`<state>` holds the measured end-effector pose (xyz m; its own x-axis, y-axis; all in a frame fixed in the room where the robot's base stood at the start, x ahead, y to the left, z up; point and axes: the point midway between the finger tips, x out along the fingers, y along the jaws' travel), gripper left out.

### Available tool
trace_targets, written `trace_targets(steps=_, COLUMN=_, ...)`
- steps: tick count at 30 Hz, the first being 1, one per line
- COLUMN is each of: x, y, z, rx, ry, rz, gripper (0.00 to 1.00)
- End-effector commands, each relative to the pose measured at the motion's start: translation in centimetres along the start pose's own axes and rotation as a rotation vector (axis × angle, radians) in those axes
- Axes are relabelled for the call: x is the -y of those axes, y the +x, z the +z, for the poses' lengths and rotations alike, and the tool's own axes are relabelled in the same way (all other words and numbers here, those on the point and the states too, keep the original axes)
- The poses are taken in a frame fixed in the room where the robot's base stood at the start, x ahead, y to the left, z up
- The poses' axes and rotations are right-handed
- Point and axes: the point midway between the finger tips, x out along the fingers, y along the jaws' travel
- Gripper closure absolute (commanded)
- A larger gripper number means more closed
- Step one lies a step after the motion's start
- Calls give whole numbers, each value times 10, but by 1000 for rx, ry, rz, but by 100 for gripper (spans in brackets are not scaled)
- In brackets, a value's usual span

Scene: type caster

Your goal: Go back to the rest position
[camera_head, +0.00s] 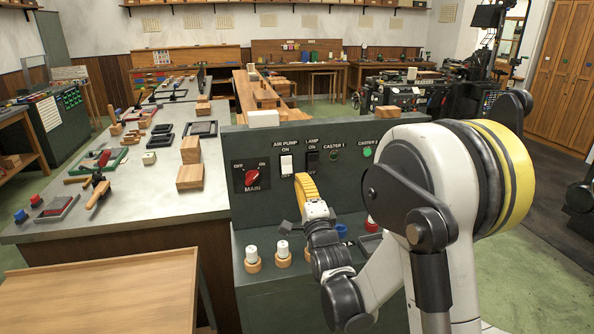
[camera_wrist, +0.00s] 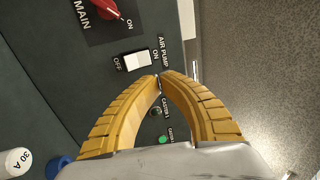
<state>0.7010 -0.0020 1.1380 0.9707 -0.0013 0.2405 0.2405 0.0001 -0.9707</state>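My gripper (camera_head: 301,177) is in front of the dark control panel (camera_head: 240,212), its yellow fingers pointing at the panel face just below the white air pump switch (camera_head: 286,164). In the wrist view the two curved fingertips (camera_wrist: 160,76) meet, with nothing seen between them. The air pump switch (camera_wrist: 137,61) lies just beyond the tips there. The red main knob (camera_head: 252,178) is to the left. The lamp switch (camera_head: 312,161) is dark, and my fingers hide it in the wrist view. Caster 1's light (camera_head: 334,154) is dark; caster 2's light (camera_head: 367,152) is green.
White-topped fuses (camera_head: 252,254) in wooden holders stand on the ledge below the panel. A white block (camera_head: 263,118) and a wooden block (camera_head: 387,112) sit on its top edge. A workbench (camera_head: 140,215) with tools is left, a wooden table (camera_head: 100,295) at front left.

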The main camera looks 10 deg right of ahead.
Motion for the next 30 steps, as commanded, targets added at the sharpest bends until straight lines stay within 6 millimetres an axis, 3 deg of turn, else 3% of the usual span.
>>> trace_targets(steps=6, x=4, y=-15, z=0, rx=0, ry=0, rz=0, gripper=100)
trace_targets(steps=19, x=7, y=-17, z=0, rx=0, ry=-32, rz=24, gripper=100)
trace_targets(steps=25, x=20, y=-33, z=0, rx=30, ry=-283, rz=217, gripper=100)
trace_targets(steps=30, x=27, y=-79, z=0, rx=137, ry=-591, rz=448, gripper=100)
